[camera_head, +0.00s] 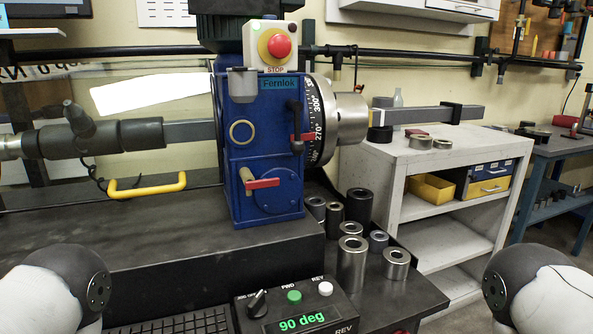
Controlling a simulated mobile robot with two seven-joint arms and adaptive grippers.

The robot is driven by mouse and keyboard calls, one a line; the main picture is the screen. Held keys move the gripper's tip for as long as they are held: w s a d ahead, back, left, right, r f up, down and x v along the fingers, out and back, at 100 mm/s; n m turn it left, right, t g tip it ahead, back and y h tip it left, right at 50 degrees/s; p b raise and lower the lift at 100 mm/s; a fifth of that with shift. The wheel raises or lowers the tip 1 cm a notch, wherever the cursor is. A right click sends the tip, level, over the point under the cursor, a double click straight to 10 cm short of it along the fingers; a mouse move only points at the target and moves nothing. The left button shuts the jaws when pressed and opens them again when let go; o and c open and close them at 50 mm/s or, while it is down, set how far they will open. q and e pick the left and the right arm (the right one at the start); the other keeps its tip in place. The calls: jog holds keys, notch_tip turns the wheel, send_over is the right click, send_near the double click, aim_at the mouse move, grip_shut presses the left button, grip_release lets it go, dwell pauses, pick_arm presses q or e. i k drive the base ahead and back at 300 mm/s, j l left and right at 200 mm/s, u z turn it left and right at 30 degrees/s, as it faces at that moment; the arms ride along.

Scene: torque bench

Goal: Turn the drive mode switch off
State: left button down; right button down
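A dark control box (342,312) sits at the bottom centre on the bench. It carries a black rotary knob (257,302), a green button (294,296) marked FWD and a white button (325,288) marked REV. Its display (301,321) reads 90 deg in green, and REV is printed at lower right. The knob's labels are too small to read surely. No label names the drive mode switch; the knob looks like a selector. Neither gripper is in view; only parts of my arms show at the lower left and lower right.
A blue Fernlok machine (250,140) stands behind the box, with a red stop button (279,45), a lower red-handled lever (264,184) and a graduated dial (318,122). Several metal sockets (352,262) stand right of it. A keyboard (180,324) lies left of the box.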

aim_at(257, 309)
jog(key=i+l+u, duration=0.15)
jog(key=l, duration=0.25)
jog(key=i+l+u, duration=0.2)
jog(key=l, duration=0.2)
jog(key=l+u, duration=0.15)
jog(key=l, duration=0.25)
jog(key=i+l+u, duration=0.15)
jog(key=l, duration=0.3)
